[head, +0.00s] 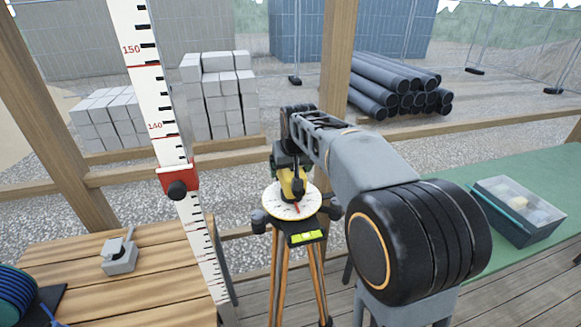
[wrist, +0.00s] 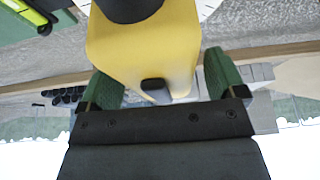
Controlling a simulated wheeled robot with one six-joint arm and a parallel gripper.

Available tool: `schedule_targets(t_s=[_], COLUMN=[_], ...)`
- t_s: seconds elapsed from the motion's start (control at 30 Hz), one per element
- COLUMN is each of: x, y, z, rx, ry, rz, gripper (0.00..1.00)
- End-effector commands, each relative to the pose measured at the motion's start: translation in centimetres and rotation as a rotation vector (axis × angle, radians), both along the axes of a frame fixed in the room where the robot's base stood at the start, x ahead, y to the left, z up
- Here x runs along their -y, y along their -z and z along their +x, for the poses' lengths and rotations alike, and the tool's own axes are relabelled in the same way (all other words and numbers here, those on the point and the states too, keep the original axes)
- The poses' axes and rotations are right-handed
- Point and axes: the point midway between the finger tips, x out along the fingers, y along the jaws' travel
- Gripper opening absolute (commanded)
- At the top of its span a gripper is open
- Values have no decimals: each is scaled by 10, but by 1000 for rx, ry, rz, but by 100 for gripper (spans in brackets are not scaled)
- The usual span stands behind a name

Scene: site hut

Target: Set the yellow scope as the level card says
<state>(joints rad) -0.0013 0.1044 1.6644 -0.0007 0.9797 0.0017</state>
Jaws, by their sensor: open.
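The yellow scope (head: 291,186) stands on a tripod above a white round dial (head: 277,208) with a red mark. My arm's end hides most of it in the head view. My gripper (head: 284,150) is at the scope, reaching in from behind the arm. In the wrist view the yellow scope body (wrist: 150,50) fills the space in front of my gripper (wrist: 161,85). The two green pads are apart, one on each side of the body; I cannot tell whether either touches it. A bubble vial (head: 306,237) sits below the dial. I cannot make out a level card.
A tall white staff (head: 150,75) with red numbers and a red clamp (head: 178,181) stands left of the tripod. A wooden table (head: 75,265) bears a grey device (head: 120,254). A clear-lidded case (head: 520,210) lies on the green table (head: 430,160) at right.

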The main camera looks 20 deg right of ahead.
Motion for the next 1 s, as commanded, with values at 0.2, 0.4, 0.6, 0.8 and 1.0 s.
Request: schedule_targets(t_s=[0.2,0.4,0.6,0.8,1.0], x=[0,0,0,0,-1], y=[0,0,0,0,0], z=[0,0,0,0,0], rx=[0,0,0,0,0], ry=[0,0,0,0,2], rz=[0,0,0,0,0], gripper=[87,68,49,30,21])
